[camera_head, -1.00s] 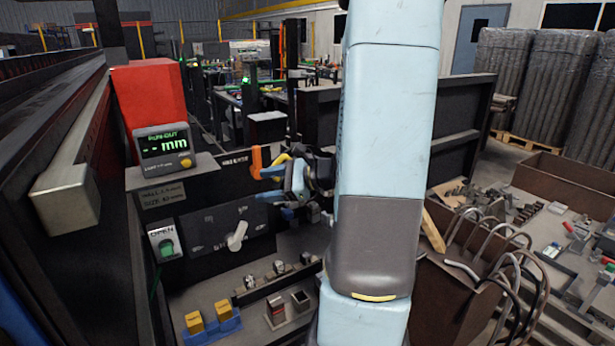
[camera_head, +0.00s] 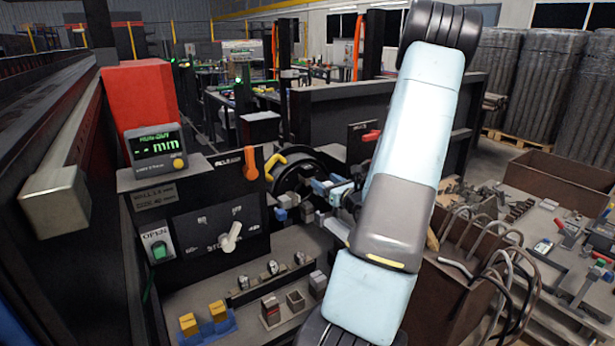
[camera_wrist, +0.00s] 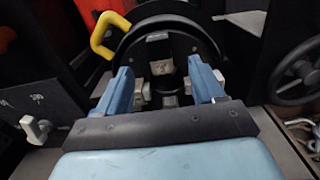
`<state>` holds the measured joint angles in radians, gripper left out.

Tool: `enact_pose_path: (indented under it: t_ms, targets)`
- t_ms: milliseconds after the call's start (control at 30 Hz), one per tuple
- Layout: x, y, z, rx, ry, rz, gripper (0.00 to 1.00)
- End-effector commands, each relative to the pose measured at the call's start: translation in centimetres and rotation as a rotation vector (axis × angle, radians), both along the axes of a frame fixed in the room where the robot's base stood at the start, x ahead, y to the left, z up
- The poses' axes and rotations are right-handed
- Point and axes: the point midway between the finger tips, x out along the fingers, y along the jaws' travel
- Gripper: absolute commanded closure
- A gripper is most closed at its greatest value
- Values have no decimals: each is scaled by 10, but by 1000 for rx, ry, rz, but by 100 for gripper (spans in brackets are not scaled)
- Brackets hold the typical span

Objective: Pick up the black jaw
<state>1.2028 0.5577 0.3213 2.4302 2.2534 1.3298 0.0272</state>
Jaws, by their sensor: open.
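My gripper (camera_wrist: 160,75) shows in the wrist view with its two blue fingers apart. It faces a dark round chuck (camera_wrist: 198,31) with a light grey block at its top and a darker block, which may be the black jaw (camera_wrist: 162,67), at its middle. That block appears between the fingers in the picture; I see no contact and cannot tell the depth. In the head view the chuck (camera_head: 284,176) is partly hidden by my gripper and arm, and I cannot make out the black jaw there.
A yellow handle (camera_wrist: 110,33) stands close to the left finger. A handwheel (camera_wrist: 297,72) is at right. In the head view, small blocks (camera_head: 270,310) and yellow pieces in a blue holder (camera_head: 208,325) stand on the bench. A brown bin with cables (camera_head: 455,290) is at right.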

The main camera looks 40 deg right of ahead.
Motion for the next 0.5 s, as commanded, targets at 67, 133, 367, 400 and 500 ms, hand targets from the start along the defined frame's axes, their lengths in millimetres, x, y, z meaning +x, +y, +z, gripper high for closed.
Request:
enact_pose_path:
  t_ms: [67,133,367,400,500]
  targets:
    - [15,0,0,0,0,2,32]
    - [25,-1,0,-1,-1,2,32]
    - [43,-2,0,-1,0,1,32]
    - [44,-2,0,-1,0,1,32]
    - [48,-2,1,-1,0,1,32]
